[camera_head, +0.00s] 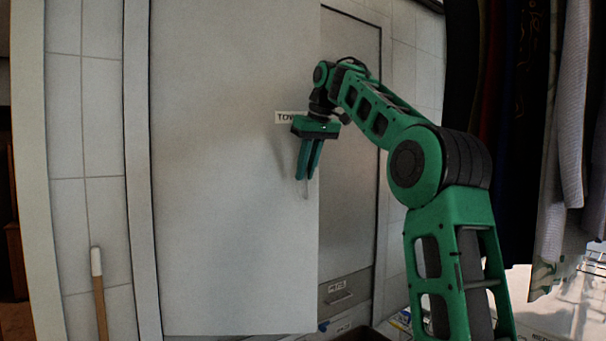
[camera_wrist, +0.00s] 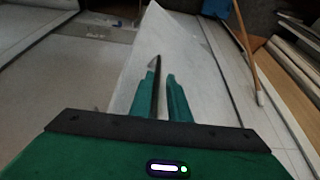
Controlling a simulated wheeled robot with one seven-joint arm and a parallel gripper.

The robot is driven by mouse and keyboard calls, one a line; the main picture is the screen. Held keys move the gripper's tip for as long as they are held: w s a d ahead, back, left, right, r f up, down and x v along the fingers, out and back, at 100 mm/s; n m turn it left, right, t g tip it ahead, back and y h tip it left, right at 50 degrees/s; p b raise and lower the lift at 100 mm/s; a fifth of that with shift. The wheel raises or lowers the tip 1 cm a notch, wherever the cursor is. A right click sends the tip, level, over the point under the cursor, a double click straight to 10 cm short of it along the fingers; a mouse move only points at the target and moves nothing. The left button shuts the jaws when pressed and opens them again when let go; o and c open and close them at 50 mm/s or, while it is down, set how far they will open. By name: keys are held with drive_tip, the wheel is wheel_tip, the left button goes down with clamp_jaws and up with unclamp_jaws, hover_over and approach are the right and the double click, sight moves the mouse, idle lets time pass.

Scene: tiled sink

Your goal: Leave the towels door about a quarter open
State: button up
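The towels door (camera_head: 225,200) is a tall, pale panel in the head view. Its label (camera_head: 290,117) is partly hidden by my gripper, with only "TOW" readable. The door stands open, its free edge on the right with a grey recess showing beyond it. My gripper (camera_head: 307,178) points down in front of the door near that edge. In the wrist view my gripper's fingers (camera_wrist: 160,75) are close together, with a dark, thin bar handle (camera_wrist: 157,62) between them. The handle is mostly hidden in the head view. The pale door panel (camera_wrist: 205,85) also shows in the wrist view.
The grey recess (camera_head: 348,190) has a small labelled drawer front (camera_head: 345,291) low down. A wooden stick with a white end (camera_head: 97,262) leans on the tiled wall at left. Clothes (camera_head: 520,110) hang at right, beyond my arm.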

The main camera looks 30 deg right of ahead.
drive_tip(key=shift+a+r, duration=0.1)
drive_tip(key=shift+r, duration=0.05)
drive_tip(key=s+d+r, duration=0.1)
drive_tip(key=s+r, duration=0.1)
drive_tip(key=s, duration=0.4)
drive_tip(key=s+d+r, duration=0.1)
drive_tip(key=s+r, duration=0.1)
drive_tip(key=s, duration=0.5)
drive_tip(key=shift+r, duration=0.35)
idle(1.3)
idle(0.7)
